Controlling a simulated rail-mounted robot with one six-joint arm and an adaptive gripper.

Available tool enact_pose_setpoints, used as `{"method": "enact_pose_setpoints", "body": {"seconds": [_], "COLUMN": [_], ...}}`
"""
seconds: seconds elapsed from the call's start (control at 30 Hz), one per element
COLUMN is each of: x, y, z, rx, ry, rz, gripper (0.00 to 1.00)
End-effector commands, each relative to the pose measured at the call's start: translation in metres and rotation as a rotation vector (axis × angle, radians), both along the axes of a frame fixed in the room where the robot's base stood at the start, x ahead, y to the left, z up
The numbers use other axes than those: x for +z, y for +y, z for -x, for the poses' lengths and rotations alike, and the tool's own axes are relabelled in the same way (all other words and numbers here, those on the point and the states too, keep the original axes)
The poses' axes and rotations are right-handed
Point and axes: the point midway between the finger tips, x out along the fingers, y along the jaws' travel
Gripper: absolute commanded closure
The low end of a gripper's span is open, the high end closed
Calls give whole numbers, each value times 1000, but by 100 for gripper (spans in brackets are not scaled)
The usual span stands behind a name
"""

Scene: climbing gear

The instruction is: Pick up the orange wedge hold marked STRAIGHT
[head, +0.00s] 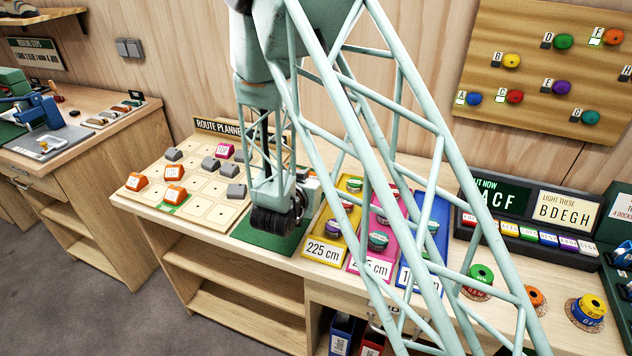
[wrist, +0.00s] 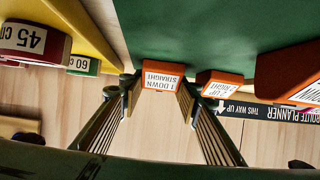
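The orange wedge hold marked "1 DOWN STRAIGHT" (wrist: 162,75) is in the wrist view, its white label upside down, at the edge of the green mat (wrist: 200,30). My gripper (wrist: 158,90) is open, with one finger to each side of the wedge; a small gap shows on the left, and contact on the right is unclear. In the head view my gripper (head: 280,215) is low over the green mat (head: 245,232) and the wedge is hidden behind it. A second orange wedge, apparently marked "2 UP RIGHT" (wrist: 221,83), sits close to the right.
Another orange wedge (wrist: 290,75) is farther right in the wrist view. The route planner board (head: 212,207) holds grey, orange and pink holds left of my gripper. Yellow (head: 322,247) and pink (head: 365,262) trays with coiled slings stand close on the right.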

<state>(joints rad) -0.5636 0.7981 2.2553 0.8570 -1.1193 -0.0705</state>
Motion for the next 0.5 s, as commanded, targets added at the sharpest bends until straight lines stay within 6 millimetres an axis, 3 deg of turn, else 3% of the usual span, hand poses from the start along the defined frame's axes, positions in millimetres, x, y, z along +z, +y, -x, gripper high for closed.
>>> {"method": "enact_pose_setpoints", "body": {"seconds": [0.5], "x": [4], "y": [0], "z": [0], "rx": [0], "ry": [0], "rz": [0], "gripper": [80]}}
